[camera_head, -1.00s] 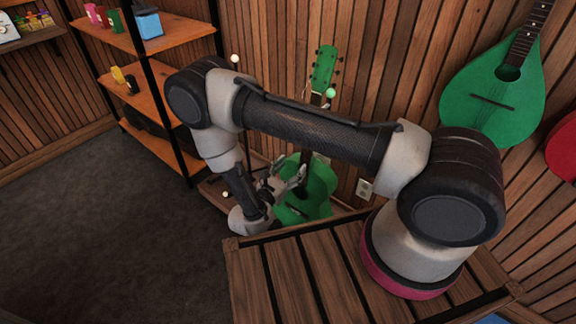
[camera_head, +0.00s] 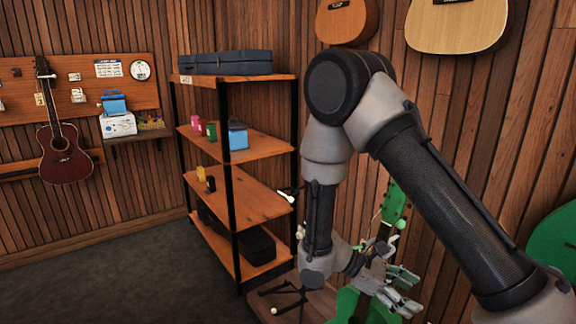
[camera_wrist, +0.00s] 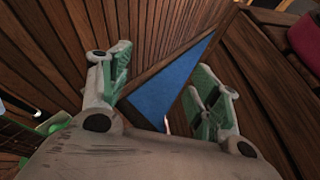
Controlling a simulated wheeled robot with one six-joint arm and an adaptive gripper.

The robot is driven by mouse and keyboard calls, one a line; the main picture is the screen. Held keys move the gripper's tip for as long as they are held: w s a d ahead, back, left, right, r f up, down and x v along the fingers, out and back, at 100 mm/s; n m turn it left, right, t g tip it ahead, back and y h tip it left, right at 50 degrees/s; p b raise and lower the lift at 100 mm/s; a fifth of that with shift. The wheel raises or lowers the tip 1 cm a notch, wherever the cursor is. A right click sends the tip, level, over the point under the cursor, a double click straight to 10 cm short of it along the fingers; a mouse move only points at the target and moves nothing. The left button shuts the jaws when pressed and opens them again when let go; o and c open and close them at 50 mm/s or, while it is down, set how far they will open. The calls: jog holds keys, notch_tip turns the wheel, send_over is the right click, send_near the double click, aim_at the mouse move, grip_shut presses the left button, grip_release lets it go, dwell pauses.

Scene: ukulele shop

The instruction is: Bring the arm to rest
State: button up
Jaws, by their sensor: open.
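My gripper (camera_head: 386,277) is at the lower right of the head view, with its fingers spread and nothing between them. It hangs at the end of my bent arm, in front of a green ukulele (camera_head: 393,204) that stands by the wood wall. The arm and gripper hide much of that ukulele. In the wrist view my gripper (camera_wrist: 163,85) shows two green-padded fingers wide apart. Between and beyond them are a blue surface (camera_wrist: 172,88) and brown wooden planks. I cannot tell whether the gripper touches the ukulele.
A shelf unit (camera_head: 262,142) with orange boards stands left of my arm, holding a dark case (camera_head: 225,62) on top. A dark red ukulele (camera_head: 65,160) hangs on the left wall. Wooden instruments hang above my arm. The grey floor (camera_head: 110,275) is clear at left.

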jog(key=s+d+r+m+t+y, duration=0.2)
jog(key=s+r+m+y, duration=0.1)
jog(key=r, duration=0.6)
jog(key=s+d+r+m+t+y, duration=0.3)
jog(key=s+r+m+y, duration=0.1)
jog(key=r, duration=0.5)
jog(key=s+d+r+m+t+y, duration=0.3)
jog(key=r+m+y, duration=0.2)
jog(key=r, duration=0.4)
jog(key=shift+s+r+m, duration=0.25)
jog(key=shift+s+m, duration=0.15)
jog(key=shift+m, duration=0.4)
